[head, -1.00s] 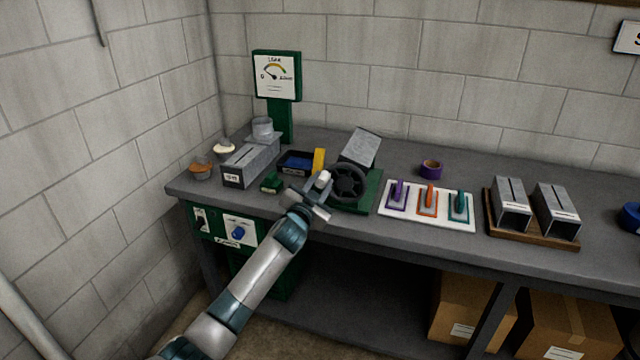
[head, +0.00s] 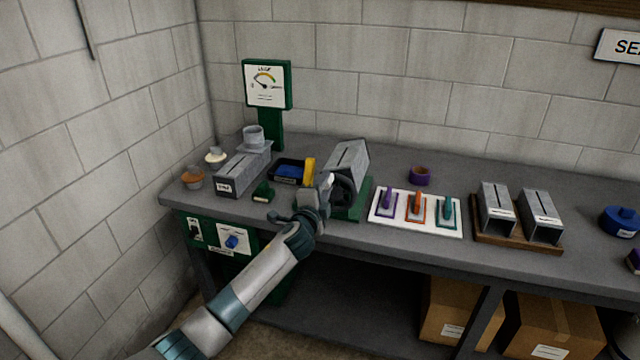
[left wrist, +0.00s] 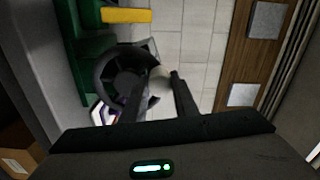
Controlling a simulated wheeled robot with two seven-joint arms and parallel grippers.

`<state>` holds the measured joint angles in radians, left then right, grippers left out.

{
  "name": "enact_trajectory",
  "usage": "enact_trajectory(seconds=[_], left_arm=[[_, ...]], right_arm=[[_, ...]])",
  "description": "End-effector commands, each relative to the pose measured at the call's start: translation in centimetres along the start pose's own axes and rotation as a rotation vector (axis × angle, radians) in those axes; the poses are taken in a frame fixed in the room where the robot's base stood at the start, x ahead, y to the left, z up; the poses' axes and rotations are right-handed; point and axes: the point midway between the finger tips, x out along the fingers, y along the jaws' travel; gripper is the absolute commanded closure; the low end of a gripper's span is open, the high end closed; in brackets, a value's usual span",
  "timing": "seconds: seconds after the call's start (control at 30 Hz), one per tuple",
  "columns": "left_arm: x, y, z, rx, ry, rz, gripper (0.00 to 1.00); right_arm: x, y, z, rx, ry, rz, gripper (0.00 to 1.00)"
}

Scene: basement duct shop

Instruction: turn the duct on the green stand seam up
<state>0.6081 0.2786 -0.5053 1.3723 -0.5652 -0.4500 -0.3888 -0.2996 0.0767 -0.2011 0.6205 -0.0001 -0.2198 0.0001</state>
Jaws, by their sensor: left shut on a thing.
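The grey duct (head: 353,154) sits on the green stand (head: 355,204) behind a dark handwheel (head: 343,190). A dark seam line shows on its upper face; I cannot tell whether that face is exactly level. My left gripper (head: 325,188) is at the left of the wheel, shut on the handwheel's crank knob, and hides part of the wheel. In the left wrist view the handwheel (left wrist: 112,72) is close in front, and the fingers (left wrist: 160,98) are at its rim with the pale knob between them. My right gripper is not in view.
Left of the stand are a yellow block (head: 309,170), a dark tray (head: 284,173), a small green block (head: 263,191) and another duct (head: 235,176). At right are a white board (head: 436,228) with coloured tools and two ducts on a wooden base (head: 489,235).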

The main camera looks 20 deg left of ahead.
Motion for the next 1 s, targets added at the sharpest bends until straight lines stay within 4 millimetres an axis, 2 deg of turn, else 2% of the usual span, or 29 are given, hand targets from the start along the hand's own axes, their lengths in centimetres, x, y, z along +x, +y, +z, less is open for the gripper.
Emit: enact_trajectory(seconds=[0.2, 0.4, 0.97, 1.0], left_arm=[[0.0, -0.1, -1.0, 0.169, 0.001, 0.002, 1.0], [0.0, 0.1, -1.6, 0.266, 0.001, 0.002, 1.0], [0.0, 0.2, -1.9, 0.313, 0.001, 0.002, 1.0], [0.0, 0.2, -1.9, 0.313, 0.001, 0.002, 0.71]], right_arm=[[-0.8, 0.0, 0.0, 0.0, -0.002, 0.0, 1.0], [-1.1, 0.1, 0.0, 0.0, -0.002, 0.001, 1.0], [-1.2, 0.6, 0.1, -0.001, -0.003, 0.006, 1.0], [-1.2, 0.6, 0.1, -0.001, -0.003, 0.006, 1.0]])
